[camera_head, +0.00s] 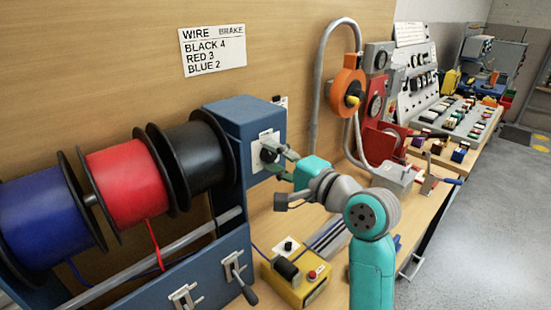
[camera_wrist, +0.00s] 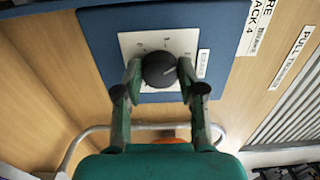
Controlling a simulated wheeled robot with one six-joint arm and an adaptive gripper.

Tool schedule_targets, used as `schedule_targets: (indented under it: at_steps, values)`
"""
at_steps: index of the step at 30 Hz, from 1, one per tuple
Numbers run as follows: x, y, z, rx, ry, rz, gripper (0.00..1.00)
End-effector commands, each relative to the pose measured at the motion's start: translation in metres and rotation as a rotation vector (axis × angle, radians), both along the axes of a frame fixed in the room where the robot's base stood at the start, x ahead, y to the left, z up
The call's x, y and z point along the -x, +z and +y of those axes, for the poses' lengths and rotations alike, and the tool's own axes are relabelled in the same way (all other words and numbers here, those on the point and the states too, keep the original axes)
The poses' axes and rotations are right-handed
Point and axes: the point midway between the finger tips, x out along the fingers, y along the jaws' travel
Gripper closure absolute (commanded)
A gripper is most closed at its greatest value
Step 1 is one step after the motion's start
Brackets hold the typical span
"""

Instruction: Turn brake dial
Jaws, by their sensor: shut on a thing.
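The brake dial (camera_wrist: 160,70) is a round black knob on a white square plate with small marks around it. The plate (camera_wrist: 125,41) is fixed to a blue housing (camera_head: 240,113) at the end of the wire spool rack. My gripper (camera_wrist: 160,76) has its two green fingers on either side of the knob, shut on it. In the head view my gripper (camera_head: 277,157) reaches the plate from the right and partly covers the dial. A pale pointer line shows on the knob, toward its right side.
Blue (camera_head: 48,217), red (camera_head: 126,183) and black (camera_head: 196,155) wire spools stand left of the housing. A sign (camera_head: 212,51) on the wall reads wire brake: black 4, red 3, blue 2. A yellow box (camera_head: 292,283) sits below my arm. An orange reel (camera_head: 349,83) stands behind it.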

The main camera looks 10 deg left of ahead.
Motion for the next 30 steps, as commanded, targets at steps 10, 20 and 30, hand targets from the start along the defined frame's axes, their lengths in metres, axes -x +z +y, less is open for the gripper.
schedule_targets:
  at_steps: [10, 20, 30]
  values:
    - [-0.0006, -0.0007, -0.0006, -0.082, -0.002, 0.109, 0.95]
    - [-0.0006, -0.0008, -0.0006, -0.096, -0.002, 0.127, 0.95]
    - [-0.0006, -0.0007, -0.0006, -0.096, -0.001, 0.126, 0.35]
